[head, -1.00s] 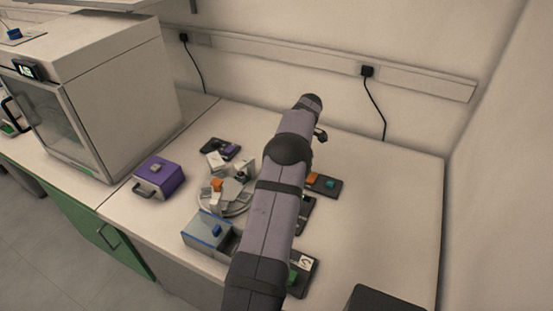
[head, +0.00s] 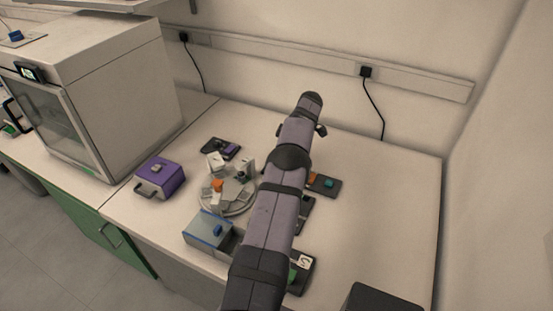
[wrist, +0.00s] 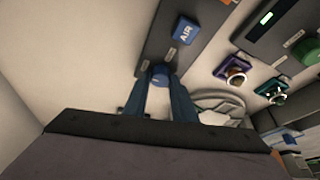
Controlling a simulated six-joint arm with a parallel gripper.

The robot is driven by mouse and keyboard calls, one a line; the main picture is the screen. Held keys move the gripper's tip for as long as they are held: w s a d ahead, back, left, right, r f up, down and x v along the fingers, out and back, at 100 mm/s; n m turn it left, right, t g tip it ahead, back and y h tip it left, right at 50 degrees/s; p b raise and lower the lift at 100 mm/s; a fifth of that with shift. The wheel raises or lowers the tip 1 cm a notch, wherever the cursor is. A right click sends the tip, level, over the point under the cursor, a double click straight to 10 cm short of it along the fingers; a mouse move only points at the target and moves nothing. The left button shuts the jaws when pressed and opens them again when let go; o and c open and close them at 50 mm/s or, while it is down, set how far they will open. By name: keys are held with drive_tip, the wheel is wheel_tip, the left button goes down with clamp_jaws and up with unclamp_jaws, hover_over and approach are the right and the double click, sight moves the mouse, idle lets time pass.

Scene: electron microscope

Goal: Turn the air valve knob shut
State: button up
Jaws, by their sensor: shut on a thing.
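In the wrist view my gripper (wrist: 162,70) has its two dark blue fingers closed on a small blue knob (wrist: 161,82). The knob sits at the lower end of a dark panel, and a blue plate reading AIR (wrist: 185,30) is on the same panel. The fingers cover the knob's sides, so its turned angle cannot be told. In the head view my arm hides the gripper and the knob.
The head view shows a grey-blue box (head: 208,229), a round stage (head: 234,208) and a purple box (head: 160,178). The bench's right side is mostly clear.

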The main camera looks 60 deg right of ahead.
drive_tip(key=o, duration=1)
drive_tip(key=shift+o, duration=0.2)
drive_tip(key=v, duration=0.7)
drive_tip(key=shift+r, duration=0.15)
drive_tip(key=shift+s, duration=0.1)
